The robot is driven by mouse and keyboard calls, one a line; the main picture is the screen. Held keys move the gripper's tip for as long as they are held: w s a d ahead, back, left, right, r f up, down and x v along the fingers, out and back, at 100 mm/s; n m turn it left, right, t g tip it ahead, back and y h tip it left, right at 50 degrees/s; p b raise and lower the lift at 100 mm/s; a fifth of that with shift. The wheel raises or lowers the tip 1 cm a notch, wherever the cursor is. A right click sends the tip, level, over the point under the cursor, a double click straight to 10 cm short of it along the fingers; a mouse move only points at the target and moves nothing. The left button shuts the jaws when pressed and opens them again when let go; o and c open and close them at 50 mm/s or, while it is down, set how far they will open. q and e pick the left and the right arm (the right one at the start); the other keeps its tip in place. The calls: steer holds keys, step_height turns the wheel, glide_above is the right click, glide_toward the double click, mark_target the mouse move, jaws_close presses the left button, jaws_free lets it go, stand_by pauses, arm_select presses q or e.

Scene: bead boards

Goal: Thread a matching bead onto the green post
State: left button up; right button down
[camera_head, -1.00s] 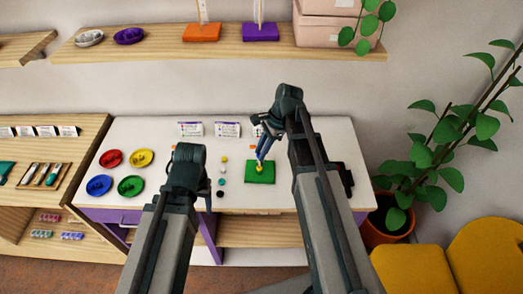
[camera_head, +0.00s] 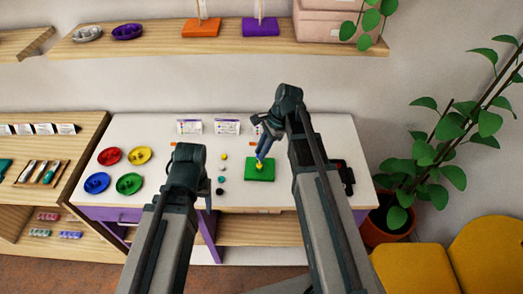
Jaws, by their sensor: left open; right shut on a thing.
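The green board (camera_head: 266,175) lies on the white table, right of the middle. A small yellow thing (camera_head: 260,165) shows at its centre; whether it is a bead, and whether it is around the post, I cannot tell. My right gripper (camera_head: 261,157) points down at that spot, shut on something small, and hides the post. Loose beads stand in a row left of the board: a yellow bead (camera_head: 224,156), pale and teal ones, and a black bead (camera_head: 220,191). My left gripper (camera_head: 206,181) is open, left of the row and mostly hidden behind its own arm.
Red (camera_head: 110,156), yellow (camera_head: 139,154), blue (camera_head: 97,183) and green (camera_head: 129,184) dishes stand at the table's left. White cards (camera_head: 189,127) stand along its back. A potted plant (camera_head: 384,225) and a yellow chair (camera_head: 485,255) are at the right.

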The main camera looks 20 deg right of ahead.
steer(key=shift+f, duration=0.3)
steer(key=c, duration=0.6)
jaws_free()
steer(key=shift+r, duration=0.15)
steer(key=p+v, duration=1.2)
steer(key=v, duration=0.1)
steer(key=shift+w+d+r, duration=0.1)
steer(key=shift+r, duration=0.2)
